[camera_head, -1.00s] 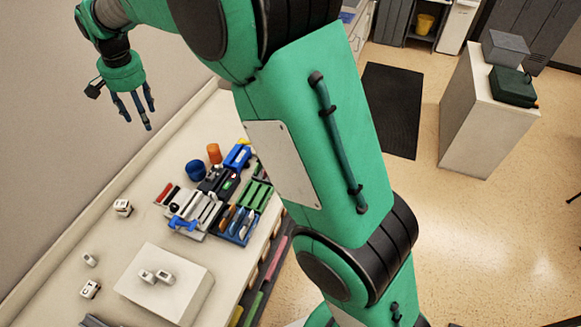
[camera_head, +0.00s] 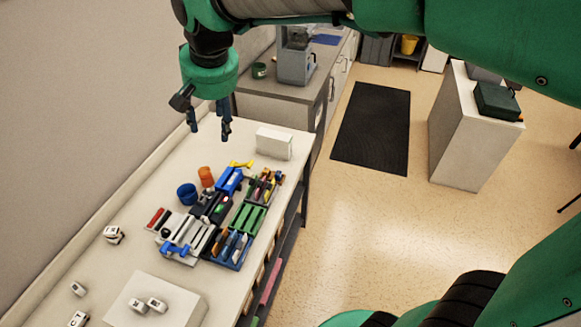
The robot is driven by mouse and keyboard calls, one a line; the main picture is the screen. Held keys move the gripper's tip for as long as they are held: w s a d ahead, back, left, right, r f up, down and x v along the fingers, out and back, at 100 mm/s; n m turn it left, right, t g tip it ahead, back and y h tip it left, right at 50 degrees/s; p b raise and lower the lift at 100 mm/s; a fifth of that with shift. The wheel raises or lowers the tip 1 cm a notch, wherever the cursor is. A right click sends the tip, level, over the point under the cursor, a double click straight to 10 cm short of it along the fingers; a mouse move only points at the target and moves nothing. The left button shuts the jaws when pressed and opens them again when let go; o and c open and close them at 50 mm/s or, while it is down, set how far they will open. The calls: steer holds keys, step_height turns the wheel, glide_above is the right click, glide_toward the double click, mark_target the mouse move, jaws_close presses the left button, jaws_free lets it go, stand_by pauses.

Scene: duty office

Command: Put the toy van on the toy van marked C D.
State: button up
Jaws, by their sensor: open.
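Several small white toy vans are in the head view. One toy van (camera_head: 113,235) stands on the table near the wall. Another van (camera_head: 78,289) and a third van (camera_head: 78,319) are at the lower left. Two more, a left van (camera_head: 138,305) and a right van (camera_head: 157,305), sit side by side on a low white block (camera_head: 185,309). Their markings are too small to read, so I cannot tell which is C D. My gripper (camera_head: 210,133) is open and empty, pointing down above the far part of the table, well away from the vans.
Trays of tools and pens (camera_head: 215,225) fill the table's middle, with a blue cup (camera_head: 187,194) and an orange cup (camera_head: 206,177) beside them. A white box (camera_head: 273,142) stands at the far end. The table (camera_head: 75,262) is clear around the left vans.

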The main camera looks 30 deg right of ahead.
steer(key=s+d+f, duration=0.1)
steer(key=s+d, duration=0.2)
steer(key=s, duration=0.5)
steer(key=s+d+f+n+t, duration=0.1)
steer(key=s+d+f, duration=0.1)
steer(key=s+d, duration=0.2)
steer(key=s+d+f, duration=0.2)
steer(key=s+d, duration=0.2)
steer(key=s, duration=0.7)
steer(key=shift+s+d+f+n+t+h, duration=0.2)
steer(key=shift+s+n+t+h, duration=0.1)
steer(key=shift+t+h, duration=0.1)
step_height(320, 180, down, 13)
steer(key=b, duration=1.2)
steer(key=shift+r+b, duration=0.2)
steer(key=shift+b, duration=0.2)
